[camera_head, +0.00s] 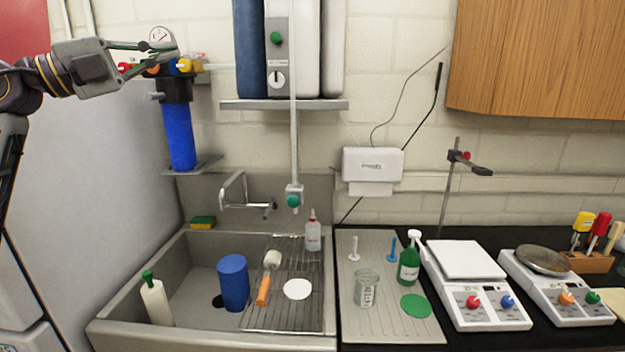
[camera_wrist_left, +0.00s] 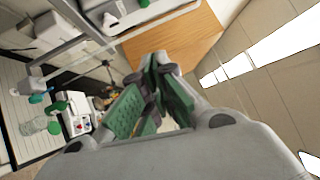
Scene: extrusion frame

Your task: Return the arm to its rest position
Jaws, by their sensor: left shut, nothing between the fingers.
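My left arm comes in from the upper left in the head view. Its gripper (camera_head: 172,52) is raised high in front of the wall, by the gauge and coloured knobs above the blue filter. The gripper is shut and holds nothing. In the left wrist view the green-padded fingers (camera_wrist_left: 160,75) meet at their tips with nothing between them. My right gripper is in neither view.
A blue filter (camera_head: 179,137) hangs below the gripper. A sink (camera_head: 120,325) holds a blue cylinder (camera_head: 233,283) and a drying rack (camera_head: 310,318). Two scales (camera_head: 485,318) (camera_head: 570,314) stand on the right counter. A wooden cabinet (camera_head: 540,55) is at upper right.

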